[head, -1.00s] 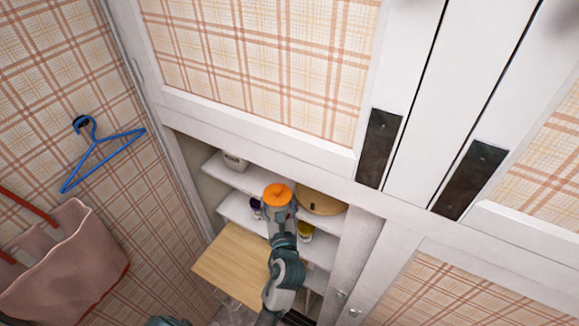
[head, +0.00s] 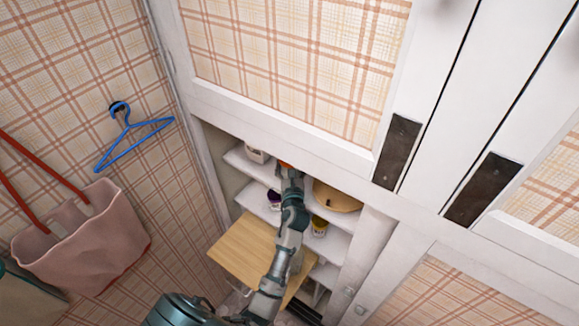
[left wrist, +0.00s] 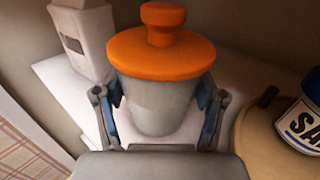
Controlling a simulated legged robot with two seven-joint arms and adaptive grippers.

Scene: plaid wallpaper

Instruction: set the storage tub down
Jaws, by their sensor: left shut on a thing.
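The storage tub is a grey tapered pot with an orange knobbed lid (left wrist: 160,50). In the left wrist view the grey body (left wrist: 160,104) stands upright between the fingers of my left gripper (left wrist: 157,98), which is shut on it. In the head view my left gripper (head: 289,174) reaches into the open cupboard at the upper shelf (head: 246,163); only a sliver of the orange lid (head: 285,165) shows. The tub is over the white shelf; whether its base touches the shelf is hidden. My right gripper is not in view.
A pale container (left wrist: 84,38) stands behind left of the tub. A round tan item (head: 336,197) and a dark-labelled jar (left wrist: 304,124) are to the right. A wooden board (head: 237,250) juts out below. The cupboard's upper frame (head: 275,128) hangs close above.

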